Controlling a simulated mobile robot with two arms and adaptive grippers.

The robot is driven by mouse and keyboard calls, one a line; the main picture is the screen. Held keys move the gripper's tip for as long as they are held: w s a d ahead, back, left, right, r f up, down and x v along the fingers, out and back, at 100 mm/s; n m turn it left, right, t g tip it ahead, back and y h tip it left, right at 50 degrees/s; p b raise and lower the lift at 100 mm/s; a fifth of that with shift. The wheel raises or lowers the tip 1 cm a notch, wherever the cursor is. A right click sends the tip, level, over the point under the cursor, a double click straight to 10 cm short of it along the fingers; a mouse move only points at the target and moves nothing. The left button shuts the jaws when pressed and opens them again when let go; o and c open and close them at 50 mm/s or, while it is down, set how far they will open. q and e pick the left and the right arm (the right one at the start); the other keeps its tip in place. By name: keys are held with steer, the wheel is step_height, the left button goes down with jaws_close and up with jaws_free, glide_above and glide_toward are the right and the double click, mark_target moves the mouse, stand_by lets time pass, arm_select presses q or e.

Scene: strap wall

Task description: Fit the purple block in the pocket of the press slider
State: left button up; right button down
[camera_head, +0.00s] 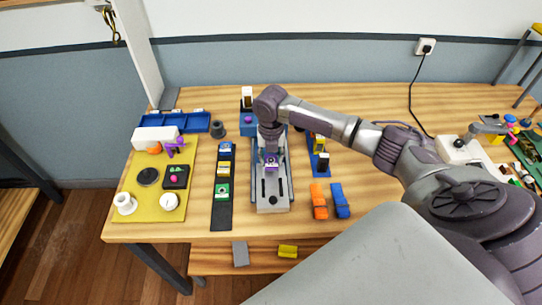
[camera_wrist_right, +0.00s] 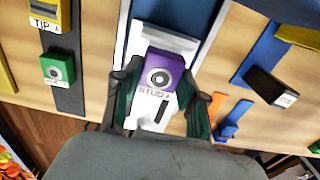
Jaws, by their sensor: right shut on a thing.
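The purple block (camera_wrist_right: 160,78), labelled STUD with a ringed round top, is between the two fingers of my right gripper (camera_wrist_right: 160,97) in the right wrist view. That gripper is shut on it. In the head view the purple block (camera_head: 271,168) shows just below my right gripper (camera_head: 270,156), over the pale press slider (camera_head: 272,198) on its rail. The slider (camera_wrist_right: 158,112) also shows around and under the block in the wrist view. The fingers and block hide the pocket, so I cannot tell whether the block is seated. My left gripper is not in view.
Left of the slider is a dark strip with a green block (camera_head: 222,191) and others. Right of it lie orange (camera_head: 319,201) and blue (camera_head: 340,201) clips. A yellow mat (camera_head: 133,186) with small items is at the far left. Bare wood shows around the clips.

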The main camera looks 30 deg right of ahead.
mark_target(271, 160)
steer(key=shift+f, duration=0.55)
steer(key=c, duration=0.7)
jaws_free()
steer(key=shift+o, duration=0.2)
steer(key=shift+r, duration=0.3)
step_height(271, 160, up, 13)
steer(key=b, duration=0.2)
steer(key=shift+f, duration=0.2)
